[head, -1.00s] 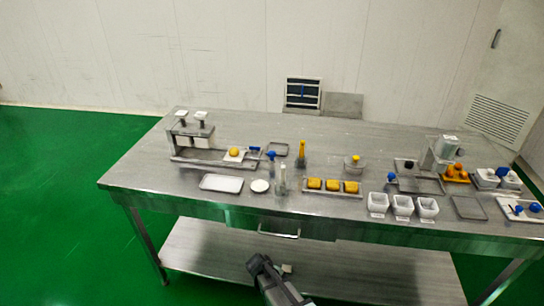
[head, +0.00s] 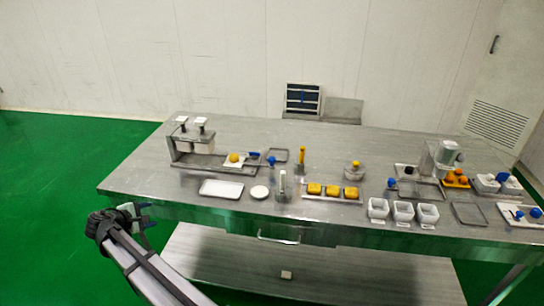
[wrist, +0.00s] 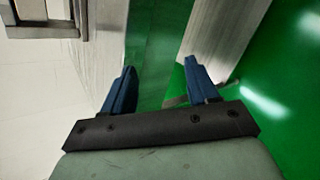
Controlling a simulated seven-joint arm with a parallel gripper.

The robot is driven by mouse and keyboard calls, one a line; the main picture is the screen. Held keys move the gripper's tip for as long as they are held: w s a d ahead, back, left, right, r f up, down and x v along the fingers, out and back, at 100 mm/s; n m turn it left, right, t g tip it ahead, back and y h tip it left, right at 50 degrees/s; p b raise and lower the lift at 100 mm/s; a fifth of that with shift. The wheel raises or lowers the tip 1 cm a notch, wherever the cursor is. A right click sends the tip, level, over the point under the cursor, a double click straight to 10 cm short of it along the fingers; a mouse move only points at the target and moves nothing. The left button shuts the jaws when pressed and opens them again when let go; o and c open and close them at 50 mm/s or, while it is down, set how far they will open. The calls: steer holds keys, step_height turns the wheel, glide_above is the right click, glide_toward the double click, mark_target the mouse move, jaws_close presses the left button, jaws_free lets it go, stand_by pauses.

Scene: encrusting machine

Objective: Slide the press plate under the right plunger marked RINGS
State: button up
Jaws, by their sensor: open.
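The press (head: 186,142) stands at the left end of the table, with two white-topped plungers; the right plunger (head: 201,122) is beside the left plunger (head: 182,121). The RINGS marking is too small to read. A white press plate (head: 229,164) with a yellow ball (head: 234,157) on it lies on the rail to the right of the press, apart from the plungers. A blue piece (head: 254,154) sits at its right. My gripper (head: 146,216) is open and empty, off the table's front left edge; its blue fingers (wrist: 159,72) show in the wrist view.
A white tray (head: 221,196) and a round white dish (head: 259,192) lie in front of the rail. A blue-topped tool (head: 271,161) and a yellow-topped one (head: 302,153) stand to its right. The left front corner of the table is clear.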

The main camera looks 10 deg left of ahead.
steer(key=w+a+r+t, duration=0.15)
steer(key=a+r, duration=0.35)
steer(key=r, duration=0.7)
step_height(320, 180, up, 10)
steer(key=m+g+y, duration=0.1)
steer(key=m+g, duration=1.1)
steer(key=m, duration=0.7)
glide_above(272, 158)
step_height(272, 158, down, 14)
steer(key=shift+r, duration=0.25)
jaws_close()
